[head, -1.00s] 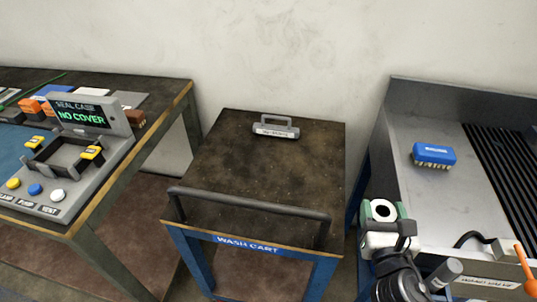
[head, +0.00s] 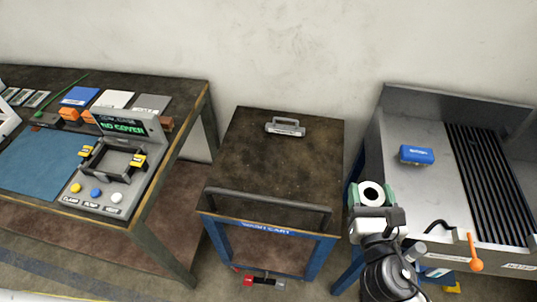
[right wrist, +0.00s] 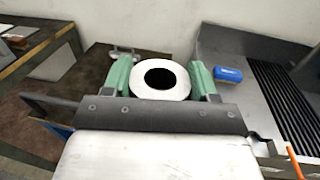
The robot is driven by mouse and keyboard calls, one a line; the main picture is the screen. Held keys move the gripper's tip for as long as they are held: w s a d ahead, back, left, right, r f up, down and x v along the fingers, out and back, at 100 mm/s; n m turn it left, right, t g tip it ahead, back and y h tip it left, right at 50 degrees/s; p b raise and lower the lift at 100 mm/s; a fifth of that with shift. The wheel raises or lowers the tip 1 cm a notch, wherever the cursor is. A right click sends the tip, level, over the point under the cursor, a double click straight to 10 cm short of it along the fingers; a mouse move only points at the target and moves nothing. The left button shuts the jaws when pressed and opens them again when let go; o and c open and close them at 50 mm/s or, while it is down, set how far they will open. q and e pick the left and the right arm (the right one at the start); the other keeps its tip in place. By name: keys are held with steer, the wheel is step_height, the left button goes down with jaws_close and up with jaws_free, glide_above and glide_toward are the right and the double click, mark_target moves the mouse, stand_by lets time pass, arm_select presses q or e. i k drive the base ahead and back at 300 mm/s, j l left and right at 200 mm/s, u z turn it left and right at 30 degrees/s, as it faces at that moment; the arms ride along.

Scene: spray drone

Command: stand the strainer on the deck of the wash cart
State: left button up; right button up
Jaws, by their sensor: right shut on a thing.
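My right gripper (head: 371,196) is shut on a white ring-ended cylinder with a dark hole, which looks like the strainer (head: 360,190). In the right wrist view the strainer (right wrist: 138,80) sits between the two green fingers of the right gripper (right wrist: 160,80). It is held in the air between the wash cart and the steel sink bench, its open end facing up toward the camera. The wash cart (head: 255,165) has a dark, worn deck, a black push handle and a blue frame. My left gripper is not in view.
A grey-handled block (head: 285,128) stands at the back of the cart deck; most of the deck is clear. The cart's handle bar (head: 268,200) crosses its front edge. A blue brush (head: 416,154) lies on the sink bench (head: 432,185). A seal-case station (head: 128,160) stands on the left table.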

mark_target(284, 177)
steer(key=j+u, duration=0.25)
steer(key=j, duration=0.35)
steer(key=i+j+u, duration=0.1)
steer(key=j+u, duration=0.15)
steer(key=j, duration=0.35)
steer(key=i+j+u, duration=0.15)
steer(key=i+j, duration=0.1)
